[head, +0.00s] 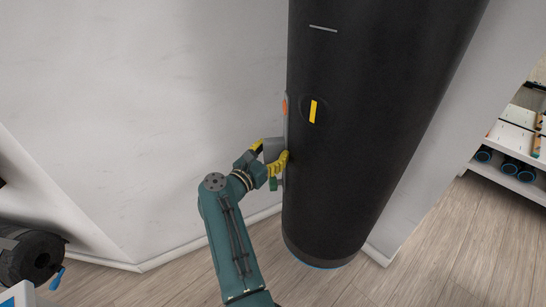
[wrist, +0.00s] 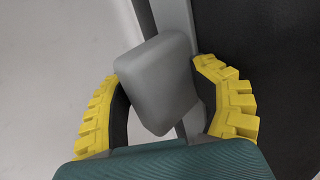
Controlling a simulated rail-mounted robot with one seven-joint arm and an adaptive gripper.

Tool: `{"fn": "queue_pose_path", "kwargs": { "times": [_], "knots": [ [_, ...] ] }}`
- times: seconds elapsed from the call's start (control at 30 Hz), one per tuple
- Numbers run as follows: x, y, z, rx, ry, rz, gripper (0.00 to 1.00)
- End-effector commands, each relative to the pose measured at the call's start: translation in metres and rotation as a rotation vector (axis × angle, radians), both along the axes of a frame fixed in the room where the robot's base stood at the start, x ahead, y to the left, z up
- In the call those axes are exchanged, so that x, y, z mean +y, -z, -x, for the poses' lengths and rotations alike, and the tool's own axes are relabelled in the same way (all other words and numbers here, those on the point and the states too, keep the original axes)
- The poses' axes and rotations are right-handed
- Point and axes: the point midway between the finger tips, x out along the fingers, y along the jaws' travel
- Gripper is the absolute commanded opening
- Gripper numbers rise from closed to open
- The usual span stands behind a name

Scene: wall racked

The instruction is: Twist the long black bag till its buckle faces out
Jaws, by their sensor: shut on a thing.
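The long black bag (head: 375,130) stands tall and upright in the head view, its top out of frame. Its dark side also fills the right of the wrist view (wrist: 275,60). A grey block (head: 274,148), which looks like the buckle, sticks out from the bag's left edge. In the wrist view this block (wrist: 158,85) sits against a grey strip (wrist: 173,18) along the bag. My gripper (head: 270,158) has its yellow fingers on both sides of the block, shut on it. The inner contact faces are partly hidden.
A pale wall (head: 150,90) stands close behind and left of the bag. A white shelf (head: 510,160) with dark rolls is at the right. A dark roll (head: 32,257) with a blue handle lies at the lower left. Wooden floor (head: 455,250) is clear at the lower right.

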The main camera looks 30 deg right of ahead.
Motion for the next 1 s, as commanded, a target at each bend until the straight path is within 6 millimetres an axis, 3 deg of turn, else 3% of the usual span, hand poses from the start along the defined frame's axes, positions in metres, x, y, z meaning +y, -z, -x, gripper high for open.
{"fn": "queue_pose_path", "kwargs": {
  "times": [0.03,0.4,0.43,0.77,1.0],
  "knots": [
    [-0.01,0.009,0.006,0.014,0.02,-0.001,0.23],
    [-0.01,0.009,0.006,0.018,0.021,-0.001,0.23],
    [-0.01,0.009,0.006,0.018,0.02,-0.001,0.61],
    [-0.007,0.009,0.007,0.015,0.022,-0.001,0.61],
    [0.026,0.007,0.018,0.011,0.015,-0.002,0.61]
  ]
}}
